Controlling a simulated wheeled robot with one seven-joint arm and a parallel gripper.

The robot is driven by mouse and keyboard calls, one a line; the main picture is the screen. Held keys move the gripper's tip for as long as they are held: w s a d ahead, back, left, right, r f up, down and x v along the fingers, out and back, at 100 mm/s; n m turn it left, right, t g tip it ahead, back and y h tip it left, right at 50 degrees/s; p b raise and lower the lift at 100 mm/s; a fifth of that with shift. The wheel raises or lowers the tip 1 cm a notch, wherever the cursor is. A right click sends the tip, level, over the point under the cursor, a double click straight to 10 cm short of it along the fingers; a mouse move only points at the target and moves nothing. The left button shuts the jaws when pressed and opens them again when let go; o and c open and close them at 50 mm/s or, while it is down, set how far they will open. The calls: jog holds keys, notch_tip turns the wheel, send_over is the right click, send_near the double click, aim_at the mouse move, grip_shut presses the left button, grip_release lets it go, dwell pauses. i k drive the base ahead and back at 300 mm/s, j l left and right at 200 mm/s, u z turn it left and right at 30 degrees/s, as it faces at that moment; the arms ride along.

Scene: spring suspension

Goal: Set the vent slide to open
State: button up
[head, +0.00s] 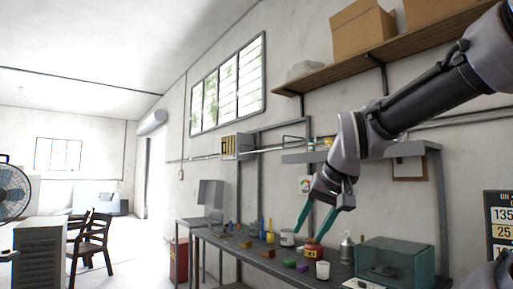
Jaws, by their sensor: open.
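No part is clearly recognisable as the vent slide. A small pale box with yellowish vertical slots (237,146) is fixed on the wall left of the shelf frame. It may be the vent, but it is too small to tell, and no slide position can be read. My gripper (308,234) hangs over the workbench with its two teal fingers apart and pointing down. It is to the right of and lower than the slotted box in the picture. Nothing shows between the fingers.
The workbench (253,259) holds a white cup (322,270), a grey mug (287,238), coloured blocks, bottles and a teal clear-sided case (392,262). A wooden shelf (400,62) with cardboard boxes is above. Chairs (92,243) and a fan (12,192) stand left; floor between is open.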

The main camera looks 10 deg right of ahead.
aim_at(230, 136)
jog(key=u, duration=0.3)
jog(key=i+l+u, duration=0.2)
jog(key=i, duration=1.15)
jog(key=i+u, duration=0.2)
jog(key=i, duration=1.9)
jog(key=i+z, duration=0.25)
jog(key=i, duration=0.45)
jog(key=i+z, duration=0.2)
jog(key=i, duration=0.5)
jog(key=i+j+z, duration=0.25)
jog(key=i, duration=0.4)
